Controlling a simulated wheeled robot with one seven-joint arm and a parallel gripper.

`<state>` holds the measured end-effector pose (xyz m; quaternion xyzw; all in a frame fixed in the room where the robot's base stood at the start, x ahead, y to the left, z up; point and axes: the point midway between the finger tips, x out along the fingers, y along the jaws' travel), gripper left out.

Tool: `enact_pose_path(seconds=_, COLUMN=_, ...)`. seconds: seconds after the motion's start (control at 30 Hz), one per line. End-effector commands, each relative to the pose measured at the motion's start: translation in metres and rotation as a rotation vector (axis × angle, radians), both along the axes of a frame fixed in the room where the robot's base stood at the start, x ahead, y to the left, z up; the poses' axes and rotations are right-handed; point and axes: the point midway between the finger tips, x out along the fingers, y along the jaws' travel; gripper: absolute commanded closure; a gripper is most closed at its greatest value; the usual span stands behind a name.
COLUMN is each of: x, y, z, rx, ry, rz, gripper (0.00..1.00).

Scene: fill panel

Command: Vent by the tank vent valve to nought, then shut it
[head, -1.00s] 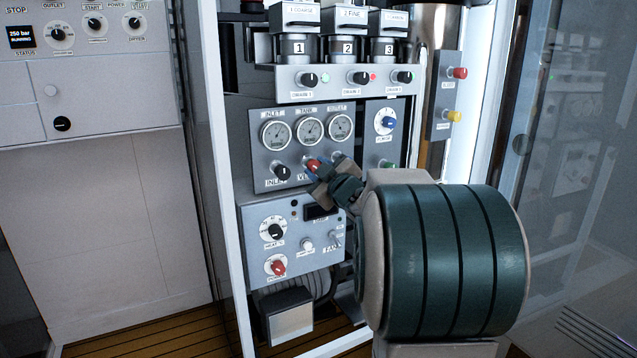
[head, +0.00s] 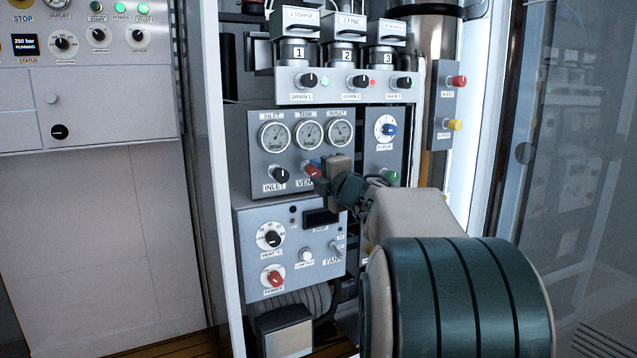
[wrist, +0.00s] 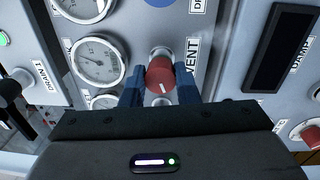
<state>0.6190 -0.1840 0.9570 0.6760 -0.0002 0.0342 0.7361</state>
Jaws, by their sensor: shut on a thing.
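The red tank vent knob (head: 312,171) sits under the middle gauge on the grey panel, beside the VENT label. In the wrist view the red knob (wrist: 161,76) is between the two blue fingers of my gripper (wrist: 160,88), with its white mark pointing down and slightly right. My gripper (head: 318,173) is shut on the knob; its fingers partly cover the knob and label in the head view. The tank gauge (head: 309,134) is the middle of three dials. It also shows in the wrist view (wrist: 98,61); its reading is too small to tell.
The black inlet knob (head: 279,175) is left of the vent knob and a green knob (head: 391,176) is right. Drain knobs (head: 358,82) are above. The heater panel (head: 290,250) with a red power knob (head: 273,279) is below. A white frame post (head: 222,190) stands at left.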

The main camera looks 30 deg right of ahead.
Motion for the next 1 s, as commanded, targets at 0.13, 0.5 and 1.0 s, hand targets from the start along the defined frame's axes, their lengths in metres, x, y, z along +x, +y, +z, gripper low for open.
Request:
enact_pose_path(seconds=0.13, x=0.0002, y=0.0011, z=-0.0036, rx=-0.128, ry=-0.004, rz=0.003, gripper=0.95)
enact_pose_path(seconds=0.5, x=0.0004, y=0.0012, z=-0.0024, rx=-0.359, ry=-0.010, rz=0.003, gripper=0.95)
enact_pose_path(seconds=1.0, x=0.0004, y=0.0012, z=-0.0014, rx=-0.440, ry=-0.013, rz=0.004, gripper=0.95)
